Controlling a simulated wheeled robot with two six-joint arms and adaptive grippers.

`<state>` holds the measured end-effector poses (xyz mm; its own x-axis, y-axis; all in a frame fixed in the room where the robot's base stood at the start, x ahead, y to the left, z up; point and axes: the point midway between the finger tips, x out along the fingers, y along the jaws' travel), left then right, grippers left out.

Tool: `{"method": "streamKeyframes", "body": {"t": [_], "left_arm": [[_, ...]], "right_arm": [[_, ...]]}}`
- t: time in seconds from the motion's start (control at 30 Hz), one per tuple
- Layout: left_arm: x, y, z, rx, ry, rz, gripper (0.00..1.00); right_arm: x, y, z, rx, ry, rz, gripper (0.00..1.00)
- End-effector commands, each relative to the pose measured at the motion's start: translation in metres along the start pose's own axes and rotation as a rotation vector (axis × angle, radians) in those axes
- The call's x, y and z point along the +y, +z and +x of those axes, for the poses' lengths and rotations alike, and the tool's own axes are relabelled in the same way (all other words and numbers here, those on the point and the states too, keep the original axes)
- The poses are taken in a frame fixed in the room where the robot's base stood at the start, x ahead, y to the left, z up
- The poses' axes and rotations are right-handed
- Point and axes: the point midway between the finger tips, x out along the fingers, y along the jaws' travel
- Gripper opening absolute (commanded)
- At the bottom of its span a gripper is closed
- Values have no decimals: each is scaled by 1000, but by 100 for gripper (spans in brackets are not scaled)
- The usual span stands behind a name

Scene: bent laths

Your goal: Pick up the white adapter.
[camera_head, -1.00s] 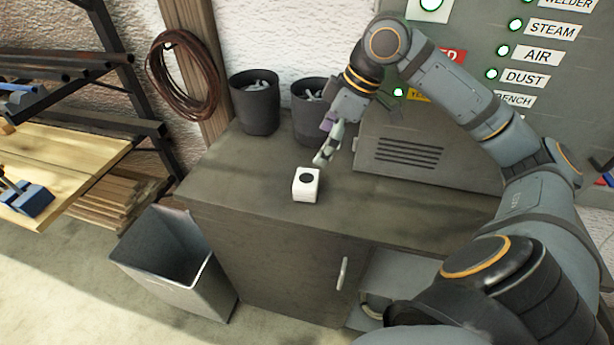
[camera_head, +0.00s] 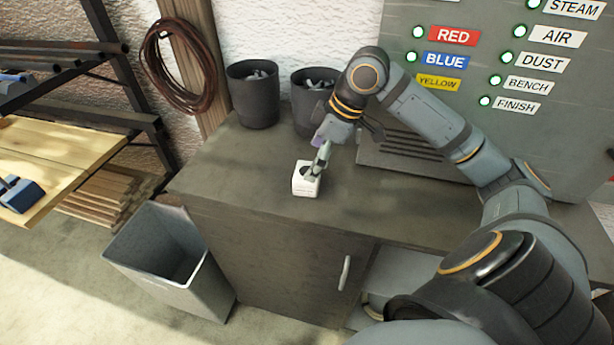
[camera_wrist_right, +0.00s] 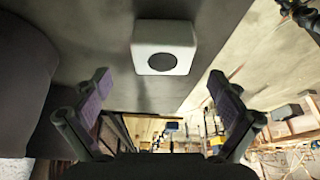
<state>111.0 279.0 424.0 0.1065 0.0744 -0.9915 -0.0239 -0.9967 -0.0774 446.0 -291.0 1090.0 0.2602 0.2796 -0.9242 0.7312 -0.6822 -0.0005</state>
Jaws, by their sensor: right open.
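The white adapter (camera_head: 304,184) is a small white block with a dark round spot on top. It stands on the dark cabinet top (camera_head: 245,175) near its front edge. My right gripper (camera_head: 317,168) is right at the adapter in the head view and covers part of its top. In the right wrist view the adapter (camera_wrist_right: 164,48) lies ahead of the fingertips, between their lines and apart from them. My right gripper (camera_wrist_right: 158,85) is open and empty there. My left gripper is not in view.
Two dark bins (camera_head: 254,95) with grey pieces stand behind the adapter at the back. A grey panel (camera_head: 480,70) with labels and green lights rises at the back right. A grey open bin (camera_head: 160,255) stands on the floor. The cabinet top left of the adapter is clear.

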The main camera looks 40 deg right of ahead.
Motion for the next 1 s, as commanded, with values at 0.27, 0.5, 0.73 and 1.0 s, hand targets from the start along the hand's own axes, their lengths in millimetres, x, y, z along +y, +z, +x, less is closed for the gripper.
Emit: {"method": "streamKeyframes", "body": {"t": [0.27,0.5,0.73,1.0], "left_arm": [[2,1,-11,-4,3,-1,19],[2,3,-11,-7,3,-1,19],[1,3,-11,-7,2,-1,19],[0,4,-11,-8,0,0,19]], "right_arm": [[-3,-2,39,5,-6,1,97],[-2,0,51,-1,-1,0,97],[-2,0,51,0,-1,0,82],[-2,0,51,0,-1,0,46]]}}
